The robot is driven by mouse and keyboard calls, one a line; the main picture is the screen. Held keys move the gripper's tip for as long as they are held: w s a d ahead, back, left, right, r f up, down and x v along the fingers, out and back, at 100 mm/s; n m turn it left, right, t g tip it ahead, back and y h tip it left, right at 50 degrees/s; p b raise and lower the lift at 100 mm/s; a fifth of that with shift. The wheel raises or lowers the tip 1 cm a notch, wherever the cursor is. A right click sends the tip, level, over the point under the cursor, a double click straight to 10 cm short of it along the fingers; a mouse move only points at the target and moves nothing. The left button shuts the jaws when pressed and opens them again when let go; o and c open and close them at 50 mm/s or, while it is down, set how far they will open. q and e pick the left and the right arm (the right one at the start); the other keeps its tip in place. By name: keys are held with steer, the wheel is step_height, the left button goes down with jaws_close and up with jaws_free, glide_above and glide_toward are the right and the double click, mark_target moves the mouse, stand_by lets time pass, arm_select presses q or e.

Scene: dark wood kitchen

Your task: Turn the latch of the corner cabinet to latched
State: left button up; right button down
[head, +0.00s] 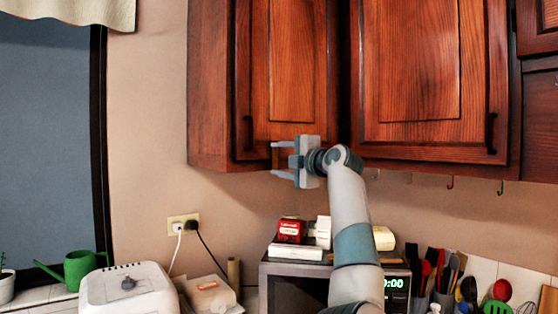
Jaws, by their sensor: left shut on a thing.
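The corner cabinet (290,65) is reddish-brown wood and hangs on the wall at the upper middle of the head view. Its door looks closed, with a dark handle (248,133) at its lower left. A small brownish latch piece (274,157) shows at the door's lower edge, partly hidden by my gripper, and I cannot tell its angle clearly. My left gripper (280,158) points left at the cabinet's bottom edge, its two fingers above and below this piece, and it is shut on it. My right gripper is not in view.
A second wooden cabinet door (425,75) is to the right, with hooks (450,183) under it. Below are a microwave (290,285) with boxes on top, a utensil group (440,270), a white appliance (128,290) and a green watering can (78,268). The wall left of the cabinet is clear.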

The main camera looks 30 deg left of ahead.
arm_select(q)
steer(key=o, duration=1.1)
steer(key=shift+c, duration=0.2)
steer(key=shift+w, duration=0.1)
steer(key=shift+d, duration=0.1)
steer(key=shift+s+d+f+b, duration=0.1)
steer(key=shift+s+d+b, duration=0.15)
steer(key=shift+d+b, duration=0.15)
steer(key=b+v, duration=0.6)
steer(key=v, duration=1)
steer(key=shift+d, duration=0.2)
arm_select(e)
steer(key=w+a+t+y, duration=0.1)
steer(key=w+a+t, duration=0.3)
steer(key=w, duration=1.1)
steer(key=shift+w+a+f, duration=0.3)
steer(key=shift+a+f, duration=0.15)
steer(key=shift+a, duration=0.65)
